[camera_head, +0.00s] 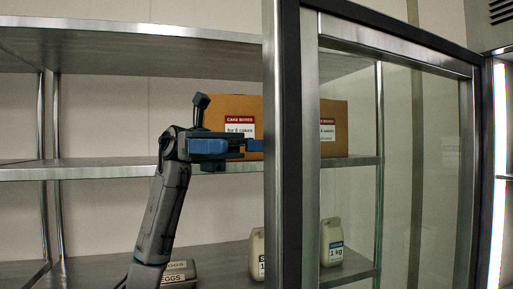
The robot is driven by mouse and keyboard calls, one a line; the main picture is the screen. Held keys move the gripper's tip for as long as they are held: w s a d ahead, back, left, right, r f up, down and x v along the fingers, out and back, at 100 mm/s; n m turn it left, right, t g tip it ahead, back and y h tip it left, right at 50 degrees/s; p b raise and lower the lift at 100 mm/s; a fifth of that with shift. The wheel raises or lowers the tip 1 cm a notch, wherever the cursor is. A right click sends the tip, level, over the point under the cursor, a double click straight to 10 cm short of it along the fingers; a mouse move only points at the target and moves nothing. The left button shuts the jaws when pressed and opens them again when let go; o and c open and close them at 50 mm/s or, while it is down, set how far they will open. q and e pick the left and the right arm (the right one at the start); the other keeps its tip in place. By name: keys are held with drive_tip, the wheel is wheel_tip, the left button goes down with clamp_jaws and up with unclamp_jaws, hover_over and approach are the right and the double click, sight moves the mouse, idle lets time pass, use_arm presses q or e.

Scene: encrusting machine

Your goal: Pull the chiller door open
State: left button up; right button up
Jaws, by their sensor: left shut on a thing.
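The chiller door (309,150) is a glass pane in a steel frame with a black edge strip. It stands at an angle, its left upright nearer to me and its far side at the right. The shelves to its left show without glass in front. My left gripper (254,146), with blue fingers, is at the left upright of the door, at mid height. It is shut on the door's edge or handle; the fingertips are partly hidden behind the upright, so I cannot tell which part. My right gripper is not in view.
Steel shelves (120,171) stand behind. A cardboard cake box (334,115) sits on the middle shelf, partly behind the door upright. White jugs (332,243) and egg packs (180,272) are on the lower shelf. A bright light strip (497,170) runs down the right.

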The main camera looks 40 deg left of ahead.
use_arm(q)
drive_tip(key=shift+w+a+r, duration=0.1)
drive_tip(key=shift+w+a, duration=0.25)
drive_tip(key=shift+a, duration=0.45)
drive_tip(key=shift+w+a, duration=0.3)
drive_tip(key=shift+a, duration=0.5)
drive_tip(key=shift+c, duration=1.1)
drive_tip(key=a, duration=0.1)
drive_tip(key=s+a, duration=0.1)
drive_tip(key=a, duration=0.1)
drive_tip(key=shift+r+p, duration=0.1)
drive_tip(key=shift+p, duration=0.3)
drive_tip(key=c, duration=0.7)
drive_tip(key=shift+w+d, duration=0.2)
drive_tip(key=shift+w, duration=0.2)
drive_tip(key=shift+c, duration=0.8)
drive_tip(key=shift+w, duration=0.1)
clamp_jaws()
